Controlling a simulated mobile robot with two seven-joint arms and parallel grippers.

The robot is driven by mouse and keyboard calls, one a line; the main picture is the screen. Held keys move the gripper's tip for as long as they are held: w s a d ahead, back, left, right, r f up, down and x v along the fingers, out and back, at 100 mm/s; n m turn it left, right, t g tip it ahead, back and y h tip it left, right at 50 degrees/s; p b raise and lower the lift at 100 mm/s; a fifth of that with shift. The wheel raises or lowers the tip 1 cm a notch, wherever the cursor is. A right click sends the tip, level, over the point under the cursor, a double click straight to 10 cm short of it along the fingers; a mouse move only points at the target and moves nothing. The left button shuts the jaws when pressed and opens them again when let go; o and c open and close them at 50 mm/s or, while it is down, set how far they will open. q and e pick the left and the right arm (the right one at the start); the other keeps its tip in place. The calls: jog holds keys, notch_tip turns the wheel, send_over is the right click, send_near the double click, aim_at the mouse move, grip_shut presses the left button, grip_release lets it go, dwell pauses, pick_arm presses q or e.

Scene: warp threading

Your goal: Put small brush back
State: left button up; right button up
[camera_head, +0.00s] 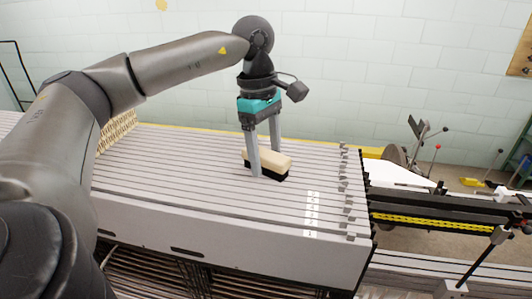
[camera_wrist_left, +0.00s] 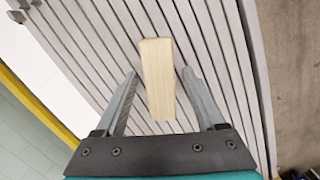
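The small brush (camera_head: 277,162), with a pale wooden back and dark bristles underneath, lies on the grey slatted top (camera_head: 200,165). My left gripper (camera_head: 266,160) points down over it, with one finger on each side. In the left wrist view the pale brush back (camera_wrist_left: 158,80) lies between the two spread fingers of the left gripper (camera_wrist_left: 159,74). A gap shows on both sides of the brush, so the gripper is open and not holding it. My right gripper is in neither view.
A beige, comb-like row of pieces (camera_head: 116,131) stands at the left of the slatted top. White number labels (camera_head: 311,213) and small grey clips lie along its right end. Machinery with levers and a yellow strip (camera_head: 430,222) stands to the right. A pale block wall is behind.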

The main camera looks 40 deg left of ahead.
aim_at(261, 151)
pick_arm(q)
jog(key=shift+r, duration=0.15)
notch_tip(261, 151, up, 12)
jog(key=a+p, duration=0.1)
jog(key=shift+a+p, duration=0.25)
jog(key=shift+p, duration=0.15)
jog(key=shift+s+d, duration=0.1)
dwell(0.5)
